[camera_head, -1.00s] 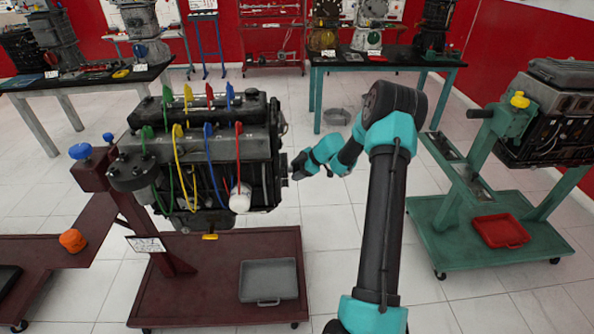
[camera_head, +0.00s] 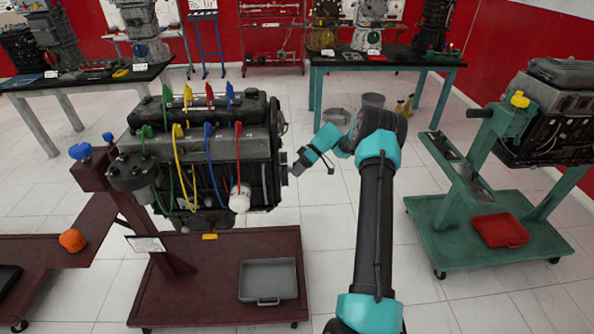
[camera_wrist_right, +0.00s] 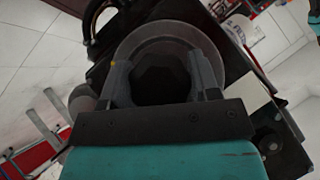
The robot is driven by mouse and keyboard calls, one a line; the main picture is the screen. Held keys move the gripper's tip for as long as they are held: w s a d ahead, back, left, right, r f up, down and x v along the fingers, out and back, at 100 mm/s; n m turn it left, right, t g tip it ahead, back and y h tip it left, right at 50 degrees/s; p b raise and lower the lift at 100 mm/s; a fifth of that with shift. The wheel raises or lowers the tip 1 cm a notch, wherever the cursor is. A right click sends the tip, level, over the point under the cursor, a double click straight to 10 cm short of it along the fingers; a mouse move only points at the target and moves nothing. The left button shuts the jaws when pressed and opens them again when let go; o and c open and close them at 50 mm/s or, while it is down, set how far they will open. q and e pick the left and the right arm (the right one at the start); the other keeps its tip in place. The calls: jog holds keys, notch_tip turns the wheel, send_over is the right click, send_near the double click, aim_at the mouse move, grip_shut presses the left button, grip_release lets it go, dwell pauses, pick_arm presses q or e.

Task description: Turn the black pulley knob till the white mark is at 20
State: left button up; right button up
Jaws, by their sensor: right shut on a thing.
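The black pulley knob (camera_wrist_right: 162,84) shows in the right wrist view as a dark, many-sided shape inside a grey round rim (camera_wrist_right: 168,38). My right gripper (camera_wrist_right: 163,66) has one finger on each side of the knob and is shut on it. A small yellow-orange spot shows on the rim's left side. I cannot make out the white mark or any numbers. In the head view my right gripper (camera_head: 298,168) is at the right end of the dark engine (camera_head: 228,157), and the knob is too small to tell there. My left gripper is not in view.
The engine stands on a maroon stand (camera_head: 215,300) with a grey tray (camera_head: 268,279). A green stand (camera_head: 455,240) with another engine and a red tray (camera_head: 500,231) is at the right. White floor lies between the stands, with my right arm over it.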

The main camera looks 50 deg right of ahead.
jog(key=shift+m+g+y, duration=0.5)
jog(key=shift+y, duration=0.2)
jog(key=shift+r, duration=0.1)
jog(key=o, duration=0.9)
jog(key=shift+v, duration=5.95)
jog(key=shift+d, duration=0.1)
jog(key=shift+w, duration=0.15)
